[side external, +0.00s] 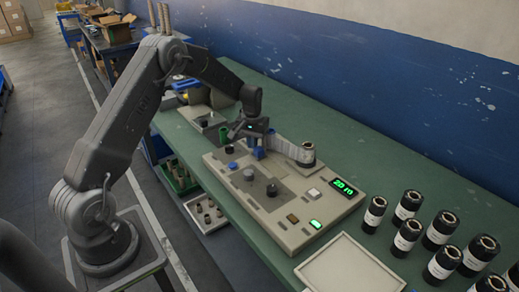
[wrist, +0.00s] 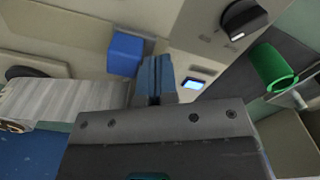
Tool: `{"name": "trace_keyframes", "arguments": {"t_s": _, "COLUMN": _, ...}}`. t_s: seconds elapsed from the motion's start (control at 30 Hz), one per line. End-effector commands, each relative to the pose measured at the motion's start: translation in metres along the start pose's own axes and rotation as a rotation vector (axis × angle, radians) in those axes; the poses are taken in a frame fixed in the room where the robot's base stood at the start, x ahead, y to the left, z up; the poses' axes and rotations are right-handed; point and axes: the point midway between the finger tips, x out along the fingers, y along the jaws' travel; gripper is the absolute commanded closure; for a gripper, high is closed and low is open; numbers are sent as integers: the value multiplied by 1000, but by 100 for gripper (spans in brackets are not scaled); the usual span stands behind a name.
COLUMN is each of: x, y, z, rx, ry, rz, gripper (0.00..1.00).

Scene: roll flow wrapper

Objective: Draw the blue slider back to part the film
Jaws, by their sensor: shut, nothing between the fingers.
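The blue slider (wrist: 125,53) is a small block in the wrist view, just left of my gripper's fingers, with a narrow gap showing between them. My gripper (wrist: 155,78) is shut and empty, its two fingers pressed together. In the side view my gripper (side external: 258,153) points down at the back of the beige machine panel (side external: 290,236), and the arm partly hides the slider there. The pale film (wrist: 65,98) runs as a band to the left in the wrist view. In the side view the film (side external: 288,149) stretches from near my gripper to the roll (side external: 308,150).
A black knob (wrist: 243,18), a lit button (wrist: 194,84) and a green cup (wrist: 274,67) lie right of my fingers in the wrist view.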

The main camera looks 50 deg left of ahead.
Motion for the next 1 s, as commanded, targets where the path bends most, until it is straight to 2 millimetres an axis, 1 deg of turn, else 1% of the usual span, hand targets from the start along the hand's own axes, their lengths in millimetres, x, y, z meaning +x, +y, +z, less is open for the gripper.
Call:
{"name": "trace_keyframes", "arguments": {"t_s": 0.13, "x": 0, "y": 4, "z": 2, "rx": 2, "ry": 0, "rz": 0, "gripper": 100}}
{"name": "trace_keyframes", "arguments": {"t_s": 1.0, "x": 0, "y": 48, "z": 27, "rx": 2, "ry": 0, "rz": 0, "gripper": 100}}
